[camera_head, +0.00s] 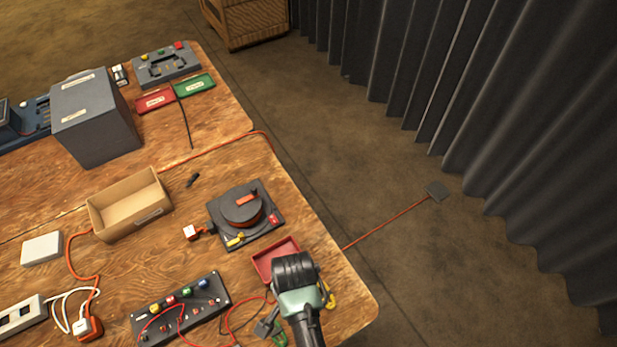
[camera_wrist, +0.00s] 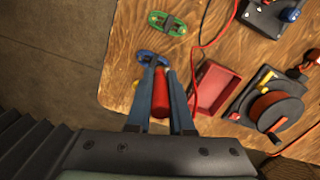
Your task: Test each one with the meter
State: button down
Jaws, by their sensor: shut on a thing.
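My gripper (camera_wrist: 159,75) is shut on a smooth red cylindrical piece (camera_wrist: 161,94), held between two blue-grey fingers. Its lower end is hidden by the gripper body. A blue oval ring-shaped piece (camera_wrist: 152,58) lies just past the fingertips. A green ring-shaped piece (camera_wrist: 167,23) lies farther on. A bit of a yellow piece (camera_wrist: 135,85) shows beside the left finger; it also shows in the head view (camera_head: 330,295). A black panel with coloured knobs (camera_head: 207,309) and red leads lies left of my arm. I cannot tell for sure which device is the meter.
A red tray (camera_wrist: 215,91) and a black reel unit (camera_head: 245,216) stand close to the gripper. An open cardboard box (camera_head: 130,205), a grey box (camera_head: 96,117) and a far device (camera_head: 166,65) stand on the table. Red cables cross the table. The table edge is close by.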

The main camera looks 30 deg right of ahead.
jog(key=s+f+m+b, duration=0.1)
jog(key=f, duration=0.1)
jog(key=s+d+f+m+b, duration=0.1)
jog(key=f+m+b, duration=0.1)
jog(key=s+d+f+m+b, duration=0.1)
jog(key=f+m, duration=0.1)
jog(key=f, duration=0.1)
jog(key=shift+s+d+b, duration=0.1)
jog(key=shift+d+b, duration=0.05)
jog(key=shift+b, duration=0.15)
jog(key=shift+f, duration=0.35)
jog(key=shift+p, duration=0.8)
dwell(1.3)
jog(key=shift+f, duration=0.9)
dwell(1.9)
jog(key=shift+c, duration=2)
grip_release()
